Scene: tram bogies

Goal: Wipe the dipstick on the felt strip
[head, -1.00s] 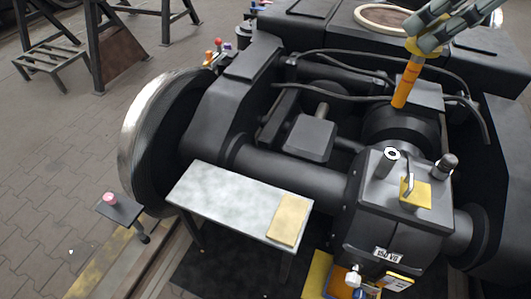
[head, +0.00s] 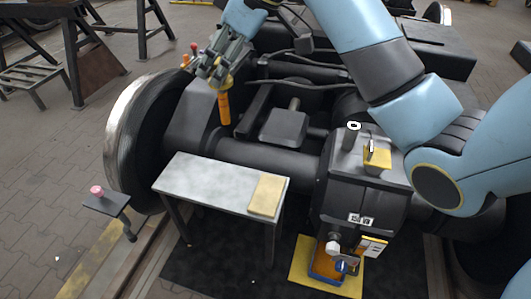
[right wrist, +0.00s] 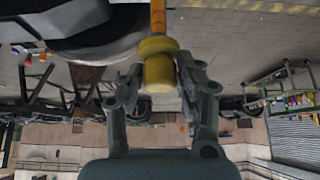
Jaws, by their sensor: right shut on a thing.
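My right gripper (head: 219,72) is shut on the dipstick (head: 224,108), an orange rod with a yellow collar at the grip. The dipstick points downward over the far left part of the bogie, beyond the bench. In the right wrist view the jaws close around its yellow end (right wrist: 158,72), and the orange shaft runs out of the top of the picture. A tan pad that looks like the felt strip (head: 266,195) lies flat on the right end of the grey bench (head: 205,184). The dipstick is apart from it. My left gripper is not in view.
The dark gearbox (head: 340,197) with a filler stub and a yellow plate (head: 377,160) stands right of the bench. A large wheel (head: 135,140) is on the left. A small stand with a pink knob (head: 97,191) stands at the left. The bench's left part is bare.

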